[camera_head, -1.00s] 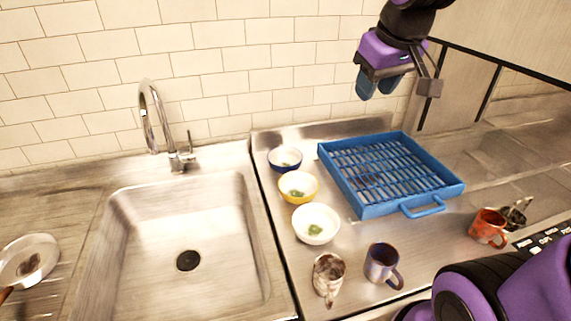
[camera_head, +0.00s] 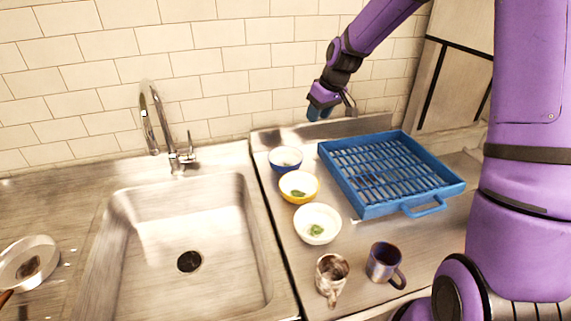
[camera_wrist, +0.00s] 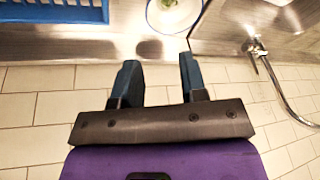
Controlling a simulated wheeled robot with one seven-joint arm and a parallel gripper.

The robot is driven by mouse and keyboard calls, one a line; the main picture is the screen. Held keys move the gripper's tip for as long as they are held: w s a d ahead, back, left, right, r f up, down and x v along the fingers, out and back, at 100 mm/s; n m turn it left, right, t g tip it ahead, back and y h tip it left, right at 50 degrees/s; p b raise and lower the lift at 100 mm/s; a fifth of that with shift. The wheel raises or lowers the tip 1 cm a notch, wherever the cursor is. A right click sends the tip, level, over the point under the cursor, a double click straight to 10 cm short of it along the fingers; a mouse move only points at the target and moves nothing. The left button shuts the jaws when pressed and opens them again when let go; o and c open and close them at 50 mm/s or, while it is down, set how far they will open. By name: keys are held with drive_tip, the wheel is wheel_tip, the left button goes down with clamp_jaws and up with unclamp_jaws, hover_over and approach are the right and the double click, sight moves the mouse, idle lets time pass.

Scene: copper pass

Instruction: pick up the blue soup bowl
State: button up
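The blue soup bowl (camera_head: 286,160) stands upright on the steel counter, at the back of a row of bowls beside the sink. Its inside is pale, with something green at the bottom. In the wrist view the bowl (camera_wrist: 176,14) is cut off by the top edge, ahead of the fingers. My gripper (camera_head: 319,113) is above the back of the counter, to the right of and higher than the bowl, near the tiled wall. In the wrist view its two blue fingers (camera_wrist: 161,78) are apart with nothing between them.
A yellow bowl (camera_head: 299,198) and a white bowl (camera_head: 334,226) stand in front of the blue one. A blue slatted crate (camera_head: 442,188) is close on the right. Two mugs (camera_head: 333,268) (camera_head: 382,257) stand nearer. The sink (camera_head: 130,195) and faucet (camera_head: 187,156) are to the left.

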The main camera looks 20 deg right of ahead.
drive_tip(key=y, duration=0.2)
approach(294, 156)
drive_tip(key=shift+x, duration=3.75)
clamp_jaws()
